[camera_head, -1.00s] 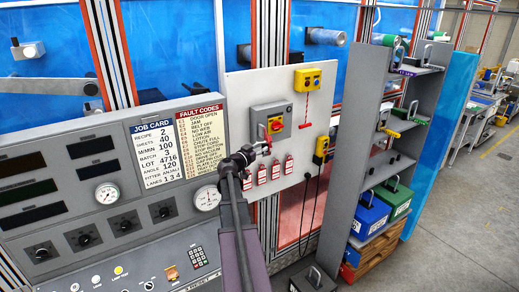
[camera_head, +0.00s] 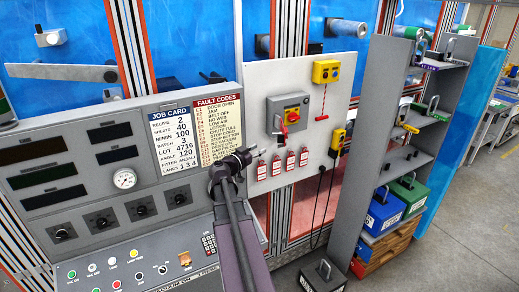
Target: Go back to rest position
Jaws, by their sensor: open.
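My gripper (camera_head: 247,156) is at the end of my dark arm, near the middle of the picture. It is open and appears empty. It stands in front of the right end of the grey control console (camera_head: 75,198), and I cannot tell how far it is from the panel. Just right of it, several red lockout tags (camera_head: 276,165) hang in a row on the pale board (camera_head: 330,95). Above them is a grey switch box (camera_head: 287,112) with a red and yellow switch. My gripper hides part of the console's right end.
A grey shelf rack (camera_head: 372,105) stands at the right, with padlocks and a blue box (camera_head: 384,212) and green box (camera_head: 408,196). A dark weight-like block with a handle (camera_head: 320,278) sits on the floor at its foot. Open floor (camera_head: 465,215) lies further right.

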